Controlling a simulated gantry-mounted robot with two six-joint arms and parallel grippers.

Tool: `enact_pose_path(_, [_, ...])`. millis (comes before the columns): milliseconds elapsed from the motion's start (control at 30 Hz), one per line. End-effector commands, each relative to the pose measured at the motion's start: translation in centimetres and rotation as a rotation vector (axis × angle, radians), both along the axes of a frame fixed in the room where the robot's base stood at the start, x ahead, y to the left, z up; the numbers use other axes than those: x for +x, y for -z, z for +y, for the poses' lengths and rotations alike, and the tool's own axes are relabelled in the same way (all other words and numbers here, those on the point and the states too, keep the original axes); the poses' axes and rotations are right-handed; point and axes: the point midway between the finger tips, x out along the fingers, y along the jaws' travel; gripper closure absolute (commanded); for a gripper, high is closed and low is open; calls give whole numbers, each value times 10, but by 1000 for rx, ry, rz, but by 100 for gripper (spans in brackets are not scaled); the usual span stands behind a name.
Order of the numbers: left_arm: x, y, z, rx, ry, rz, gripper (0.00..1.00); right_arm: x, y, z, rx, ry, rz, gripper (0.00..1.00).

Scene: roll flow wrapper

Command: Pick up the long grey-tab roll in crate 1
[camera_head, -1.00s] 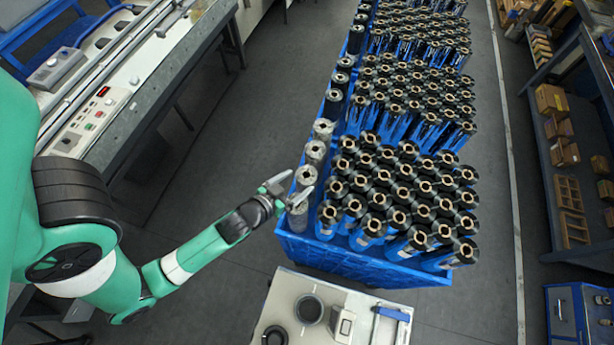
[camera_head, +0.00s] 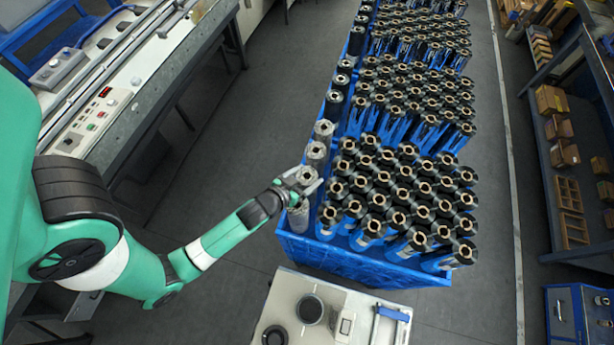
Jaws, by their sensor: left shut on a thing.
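Several grey rolls (camera_head: 324,130) stand upright in a line along the left side of the front blue crate (camera_head: 350,262). My left gripper (camera_head: 304,183) is shut on a grey roll (camera_head: 307,174) near the front end of that line. Its fingers lie on either side near the roll's top, and the roll stands upright. The gripper partly hides the frontmost grey part below it (camera_head: 298,217). Tab colours and lengths are too small to tell for sure. My right gripper is not in view.
Dark rolls with tan cores (camera_head: 400,195) fill the crate close to the right. More filled crates stand behind. A small white table (camera_head: 330,300) with a dark cup (camera_head: 309,309) stands in front. A machine bench (camera_head: 150,70) is at left. Open floor lies between.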

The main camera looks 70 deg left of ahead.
Motion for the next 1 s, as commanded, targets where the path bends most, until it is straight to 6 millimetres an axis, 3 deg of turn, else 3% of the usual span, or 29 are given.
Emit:
enact_pose_path(33, [0,0,0,0,0,0,76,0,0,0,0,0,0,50])
enact_pose_path(167, [0,0,0,0,0,0,99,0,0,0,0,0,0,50])
enact_pose_path(633, [1,-10,0,3,0,-6,100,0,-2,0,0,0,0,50])
enact_pose_path(1000, [1,-71,1,4,-1,-10,100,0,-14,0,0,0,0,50])
